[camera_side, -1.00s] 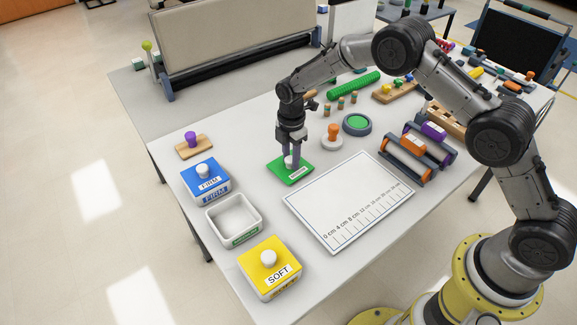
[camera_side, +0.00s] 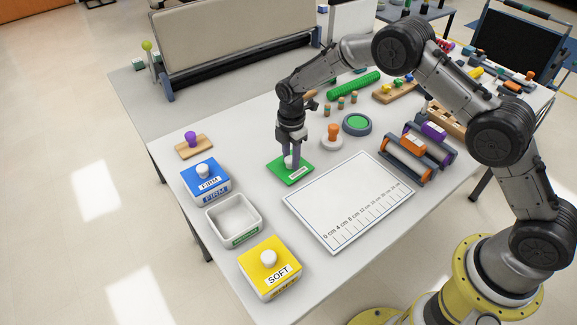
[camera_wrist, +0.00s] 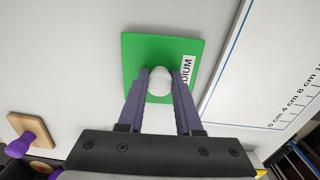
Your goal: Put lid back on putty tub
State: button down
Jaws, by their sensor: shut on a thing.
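The green lid (camera_side: 283,173) with a white knob and a label lies flat at table height, left of the ruled board. In the wrist view the lid (camera_wrist: 150,48) fills the upper middle, and its label reads "DIUM", the rest hidden by a finger. My gripper (camera_side: 291,163) points straight down over it, its fingers shut on the white knob (camera_wrist: 160,80). The open tub (camera_side: 234,220), white with a green label on its front, stands between the blue and yellow tubs. It looks empty inside.
The blue FIRM tub (camera_side: 206,180) and the yellow SOFT tub (camera_side: 270,268) flank the open tub, both lidded. The white ruled board (camera_side: 349,203) lies right of the lid. An orange-knobbed piece (camera_side: 333,135) stands behind it. Bare table lies between lid and open tub.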

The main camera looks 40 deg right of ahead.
jog(key=shift+r, duration=1.1)
jog(key=shift+r, duration=2.45)
jog(key=shift+s+r+m, duration=0.1)
jog(key=shift+m, duration=0.5)
jog(key=s+a+r, duration=0.2)
jog(key=s+a, duration=0.1)
jog(key=a, duration=0.8)
jog(key=s+a+r, duration=0.2)
jog(key=s+a, duration=0.1)
jog(key=a, duration=0.8)
jog(key=shift+s+r, duration=0.15)
jog(key=shift+s, duration=0.25)
jog(key=shift+f, duration=3.1)
